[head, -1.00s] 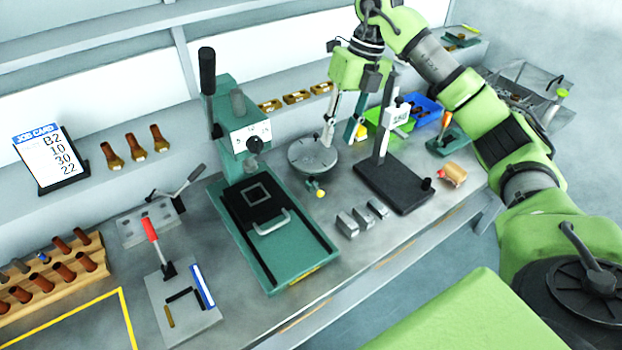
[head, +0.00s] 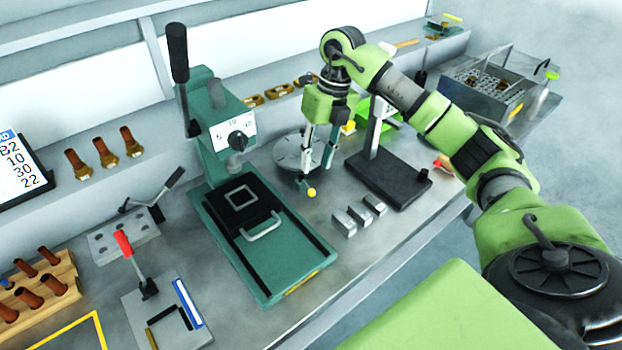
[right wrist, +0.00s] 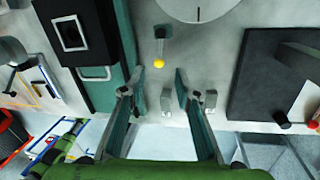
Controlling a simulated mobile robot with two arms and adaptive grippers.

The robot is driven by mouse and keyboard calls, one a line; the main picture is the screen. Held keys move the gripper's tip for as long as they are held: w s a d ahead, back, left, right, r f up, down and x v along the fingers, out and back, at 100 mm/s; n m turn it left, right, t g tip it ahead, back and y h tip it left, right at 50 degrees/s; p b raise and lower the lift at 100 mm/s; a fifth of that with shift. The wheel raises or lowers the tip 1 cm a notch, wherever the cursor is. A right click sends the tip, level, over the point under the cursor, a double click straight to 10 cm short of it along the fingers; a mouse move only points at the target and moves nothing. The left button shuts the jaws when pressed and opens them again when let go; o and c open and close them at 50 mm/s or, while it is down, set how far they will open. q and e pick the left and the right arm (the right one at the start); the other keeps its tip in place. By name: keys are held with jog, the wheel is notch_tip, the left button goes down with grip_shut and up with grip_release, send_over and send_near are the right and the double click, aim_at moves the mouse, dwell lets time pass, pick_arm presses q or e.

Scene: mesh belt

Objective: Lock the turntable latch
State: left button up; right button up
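The turntable is a round grey disc (head: 288,153) on the bench, right of the green press; its edge shows at the top of the right wrist view (right wrist: 197,8). Its latch is a short lever with a yellow knob (head: 311,192) at the front of the disc. In the right wrist view the knob (right wrist: 159,62) lies just beyond and between the fingertips, not gripped. My left gripper is out of view.
The green press (head: 270,255) stands close on the left. A black stand (head: 395,185) with an upright post is close on the right. Several small metal blocks (head: 358,215) lie in front. A red-handled toggle clamp (head: 140,275) is farther left.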

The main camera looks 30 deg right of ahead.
aim_at(309, 188)
jog(key=f, duration=0.2)
jog(key=a+f+p, duration=0.1)
jog(key=f, duration=0.4)
jog(key=shift+w+a+f, duration=0.1)
jog(key=shift+w+a, duration=0.1)
jog(key=shift+a, duration=0.05)
grip_shut()
